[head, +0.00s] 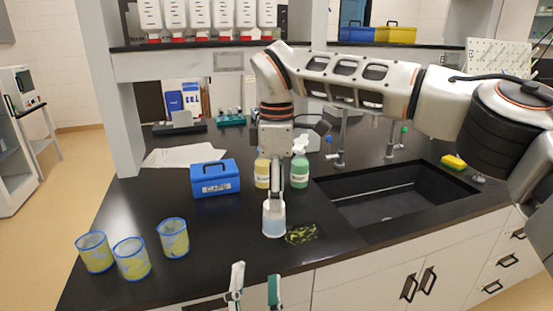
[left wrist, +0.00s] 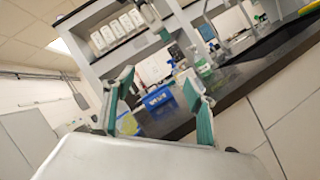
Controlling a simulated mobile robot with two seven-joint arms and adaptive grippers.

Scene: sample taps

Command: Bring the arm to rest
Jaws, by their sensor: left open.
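My left gripper (head: 255,288) is at the bottom edge of the head view, in front of the counter. Its two fingers stand apart with nothing between them. In the left wrist view its open fingers with green pads (left wrist: 160,103) frame the counter. My right arm reaches in from the right, and my right gripper (head: 276,180) points down, seen edge-on. Its tip meets the top of a white bottle with blue contents (head: 273,220). I cannot tell whether it grips the bottle.
Three blue-rimmed cups (head: 131,260) stand at the counter's left front. A blue caps box (head: 215,178), yellow bottle (head: 262,174) and green bottle (head: 299,172) stand behind. A patterned mat (head: 301,234) lies by the sink (head: 390,198).

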